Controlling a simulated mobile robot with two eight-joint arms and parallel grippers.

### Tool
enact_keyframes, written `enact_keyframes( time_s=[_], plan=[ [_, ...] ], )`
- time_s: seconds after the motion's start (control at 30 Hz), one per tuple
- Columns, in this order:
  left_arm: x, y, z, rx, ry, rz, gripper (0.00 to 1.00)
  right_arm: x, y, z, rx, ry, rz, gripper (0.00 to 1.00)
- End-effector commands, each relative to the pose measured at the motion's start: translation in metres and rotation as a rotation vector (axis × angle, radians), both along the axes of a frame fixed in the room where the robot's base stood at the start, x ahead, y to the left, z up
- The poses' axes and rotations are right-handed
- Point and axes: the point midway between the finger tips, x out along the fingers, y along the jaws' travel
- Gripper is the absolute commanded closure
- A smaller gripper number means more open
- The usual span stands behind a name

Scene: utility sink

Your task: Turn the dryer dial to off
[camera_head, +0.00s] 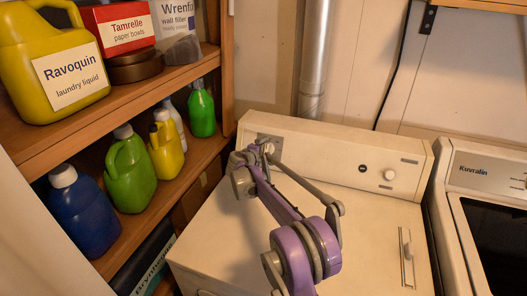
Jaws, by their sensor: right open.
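The white dryer (222,238) stands in the middle, with a raised control panel (325,160) along its back. A small round light dial (390,175) sits on the right part of the panel. A grey plate (276,143) shows on the panel's left part, where a control may be partly hidden behind my gripper. My right gripper (262,148), on a purple and grey arm, is open at this left part, in front of the plate. I cannot tell whether its fingers touch anything there. My left gripper is not in view.
Wooden shelves (190,72) at left hold several bottles and boxes, close to my right gripper's left side. A second machine (450,205) marked Kuvralin stands at right. A metal pipe (314,60) rises behind the dryer. The dryer's top right is mostly clear.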

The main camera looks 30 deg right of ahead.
Motion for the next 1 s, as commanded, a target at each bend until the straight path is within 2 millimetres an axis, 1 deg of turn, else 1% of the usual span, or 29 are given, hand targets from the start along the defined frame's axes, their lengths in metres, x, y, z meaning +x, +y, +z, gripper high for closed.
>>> enact_keyframes(
  time_s=[0.17, 0.4, 0.6, 0.8, 1.0],
  plan=[
    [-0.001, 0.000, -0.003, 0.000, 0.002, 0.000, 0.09, -0.011, 0.014, 0.006, 0.000, 0.001, 0.001, 0.04],
    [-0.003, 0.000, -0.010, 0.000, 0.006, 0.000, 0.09, -0.039, 0.050, 0.023, 0.000, 0.001, 0.004, 0.04],
    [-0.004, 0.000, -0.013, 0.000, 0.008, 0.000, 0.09, -0.057, 0.072, 0.034, 0.001, 0.000, 0.002, 0.04],
    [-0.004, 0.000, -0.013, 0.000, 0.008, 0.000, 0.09, -0.063, 0.079, 0.038, -0.001, 0.001, 0.000, 0.04],
    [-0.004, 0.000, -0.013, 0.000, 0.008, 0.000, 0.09, -0.063, 0.079, 0.038, 0.000, 0.000, 0.000, 0.04]
  ],
)
